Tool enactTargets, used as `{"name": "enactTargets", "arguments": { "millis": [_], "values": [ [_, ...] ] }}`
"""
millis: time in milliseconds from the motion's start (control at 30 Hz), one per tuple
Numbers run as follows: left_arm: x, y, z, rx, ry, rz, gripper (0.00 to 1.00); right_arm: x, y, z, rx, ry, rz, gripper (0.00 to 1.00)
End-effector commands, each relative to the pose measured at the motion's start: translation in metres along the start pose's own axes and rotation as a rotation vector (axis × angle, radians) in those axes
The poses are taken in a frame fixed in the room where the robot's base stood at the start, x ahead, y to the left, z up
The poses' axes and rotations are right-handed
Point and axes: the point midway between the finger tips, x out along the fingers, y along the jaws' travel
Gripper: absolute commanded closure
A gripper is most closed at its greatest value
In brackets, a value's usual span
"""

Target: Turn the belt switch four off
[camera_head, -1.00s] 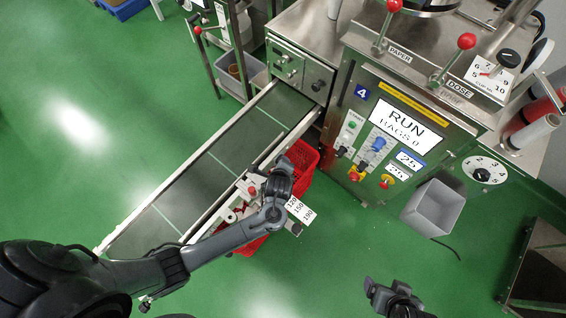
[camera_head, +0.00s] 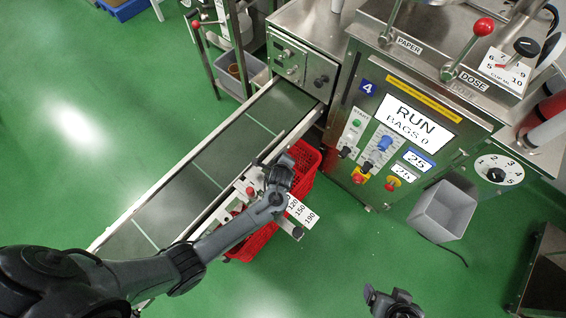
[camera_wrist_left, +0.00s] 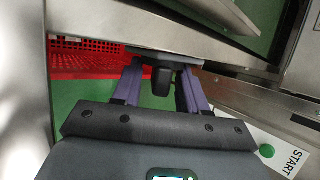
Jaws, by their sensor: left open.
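The conveyor belt (camera_head: 175,208) runs diagonally from the machine marked 4 (camera_head: 367,87) toward the lower left. My left gripper (camera_head: 284,168) is over the belt's right side rail, beside the machine. In the left wrist view, my left gripper (camera_wrist_left: 160,88) has its two purple fingers apart, with a black knob (camera_wrist_left: 161,80) between them under a metal rail. I cannot tell whether the fingers touch the knob. This knob is hidden by the gripper in the head view. My right gripper (camera_head: 385,302) is low at the bottom of the head view, away from the machine; its jaws are unclear.
A red crate (camera_head: 254,243) stands under the belt rail. The machine's control panel (camera_head: 385,142) reads RUN, with several buttons and switches. A white START plate (camera_wrist_left: 276,153) shows in the left wrist view. A grey bin (camera_head: 444,208) hangs at right. Green floor is open in front.

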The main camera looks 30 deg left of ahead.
Motion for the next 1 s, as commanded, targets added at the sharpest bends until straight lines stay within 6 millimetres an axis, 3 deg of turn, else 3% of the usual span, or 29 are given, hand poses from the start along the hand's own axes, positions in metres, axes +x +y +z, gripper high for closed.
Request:
{"name": "enactTargets", "arguments": {
  "millis": [267, 567, 767, 1000],
  "values": [
    [0.001, 0.000, 0.000, 0.000, 0.000, 0.000, 0.57, 0.000, 0.002, 0.001, -0.007, -0.001, 0.006, 0.15],
    [0.001, 0.000, 0.000, 0.000, 0.000, 0.000, 1.00, 0.000, 0.002, 0.001, -0.009, -0.001, 0.007, 0.15],
    [-0.001, -0.001, 0.002, -0.006, -0.004, -0.019, 1.00, -0.006, 0.002, -0.002, -0.007, -0.001, 0.006, 0.15],
    [0.001, 0.004, 0.002, -0.073, -0.004, -0.188, 1.00, -0.022, 0.001, -0.007, -0.003, 0.004, 0.002, 0.15]
  ]
}}
